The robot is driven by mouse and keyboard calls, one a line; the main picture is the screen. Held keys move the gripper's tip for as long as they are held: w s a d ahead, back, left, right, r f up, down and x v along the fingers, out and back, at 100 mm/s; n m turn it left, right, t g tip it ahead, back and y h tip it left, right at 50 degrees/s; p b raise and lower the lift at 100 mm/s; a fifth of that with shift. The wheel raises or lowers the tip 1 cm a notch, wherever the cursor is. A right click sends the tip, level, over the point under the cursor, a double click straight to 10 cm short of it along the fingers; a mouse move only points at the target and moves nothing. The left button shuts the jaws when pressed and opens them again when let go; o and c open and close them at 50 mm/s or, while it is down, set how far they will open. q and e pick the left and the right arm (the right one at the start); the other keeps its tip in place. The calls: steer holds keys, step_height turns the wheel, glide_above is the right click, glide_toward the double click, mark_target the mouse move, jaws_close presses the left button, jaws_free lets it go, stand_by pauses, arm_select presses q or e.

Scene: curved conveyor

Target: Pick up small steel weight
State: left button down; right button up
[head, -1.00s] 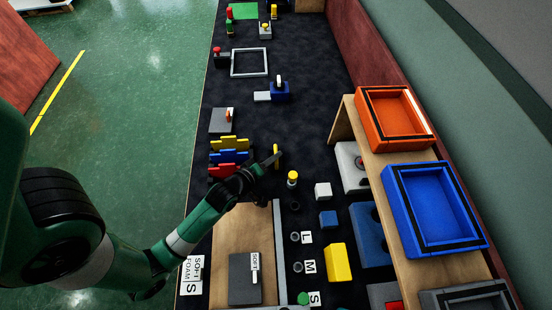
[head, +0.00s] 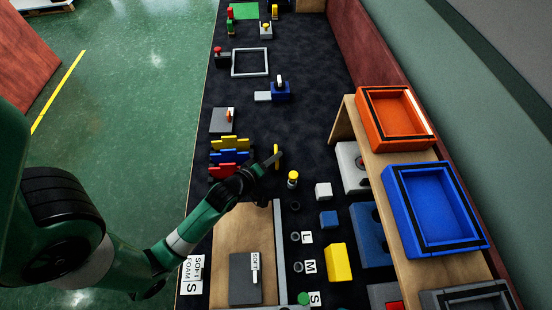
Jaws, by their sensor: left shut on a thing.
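My left gripper (head: 273,158) comes in from the lower left and reaches over the dark mat, just right of the yellow, blue and red stepped pieces (head: 229,157). It is shut, and a thin upright yellow piece (head: 277,153) shows at its fingertips. Whatever else sits between the fingers is too small to make out. I cannot pick out a small steel weight with certainty. A short yellow-topped peg (head: 292,178) stands just right of and below the gripper, apart from it. My right gripper is not in view.
A white cube (head: 323,190), a blue cube (head: 328,218) and a yellow block (head: 339,262) stand to the right. Orange (head: 427,137) and blue (head: 404,219) trays sit on a wooden shelf. A grey square frame (head: 234,62) lies farther back.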

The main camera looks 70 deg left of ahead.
mark_target(274, 165)
arm_select(q)
steer(key=shift+r, duration=0.2)
steer(key=shift+r+p, duration=0.3)
step_height(274, 165, up, 2)
steer(key=shift+r+p, duration=0.2)
steer(key=shift+p, duration=0.6)
steer(key=s+d+r+p, duration=0.4)
steer(key=s+d+r, duration=0.5)
steer(key=s, duration=0.1)
steer(key=shift+d+r, duration=0.4)
